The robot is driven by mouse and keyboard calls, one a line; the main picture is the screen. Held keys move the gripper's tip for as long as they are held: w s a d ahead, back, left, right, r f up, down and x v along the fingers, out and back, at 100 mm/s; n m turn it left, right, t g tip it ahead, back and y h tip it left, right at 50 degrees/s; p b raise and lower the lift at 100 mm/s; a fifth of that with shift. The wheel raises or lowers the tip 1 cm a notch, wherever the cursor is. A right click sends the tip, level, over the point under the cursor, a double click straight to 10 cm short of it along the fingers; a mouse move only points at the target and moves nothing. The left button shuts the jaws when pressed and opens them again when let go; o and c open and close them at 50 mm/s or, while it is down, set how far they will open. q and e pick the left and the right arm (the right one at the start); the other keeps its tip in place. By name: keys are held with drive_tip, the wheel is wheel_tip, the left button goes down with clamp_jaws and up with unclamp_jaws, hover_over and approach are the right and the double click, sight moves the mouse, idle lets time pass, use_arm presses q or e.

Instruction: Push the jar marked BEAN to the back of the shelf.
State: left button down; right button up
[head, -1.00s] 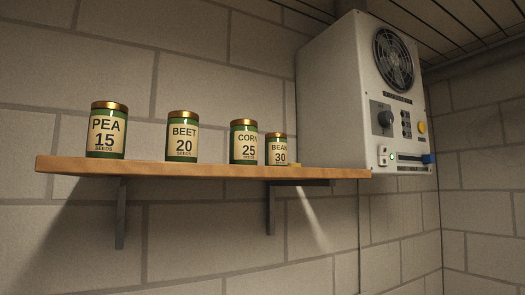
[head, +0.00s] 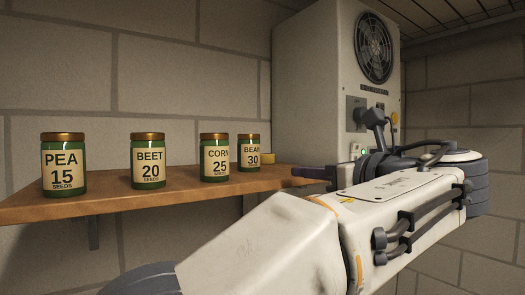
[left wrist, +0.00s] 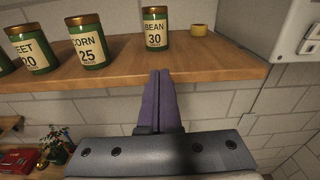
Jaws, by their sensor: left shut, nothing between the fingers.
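The green jar marked BEAN (head: 248,155) with a gold lid stands upright on the wooden shelf (head: 110,200), at the right end of the row of jars. In the left wrist view the BEAN jar (left wrist: 155,30) stands straight ahead of my fingers, set back from the shelf's front edge. My left gripper (left wrist: 160,74) is shut and empty, its purple fingers pointing at the jar, with a gap between them and the jar. In the head view the left gripper (head: 296,172) is at the shelf's right end, partly hidden by my arm. My right gripper is out of view.
The CORN jar (head: 214,160), BEET jar (head: 148,162) and PEA jar (head: 63,166) stand left of BEAN; CORN is closest. A white wall unit with a fan (head: 310,90) stands right of the shelf.

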use_arm(q)
wheel_tip(320, 180, up, 2)
drive_tip(key=y+p, duration=0.1)
drive_tip(key=p, duration=0.4)
approach(255, 154)
drive_tip(key=x, duration=0.5)
drive_tip(key=shift+a+r, duration=0.15)
drive_tip(key=shift+r, duration=0.1)
drive_tip(key=shift+w+a+f+p, duration=0.2)
drive_tip(key=shift+w+a+p, duration=0.2)
drive_tip(key=shift+w+p, duration=0.25)
drive_tip(key=shift+w, duration=0.1)
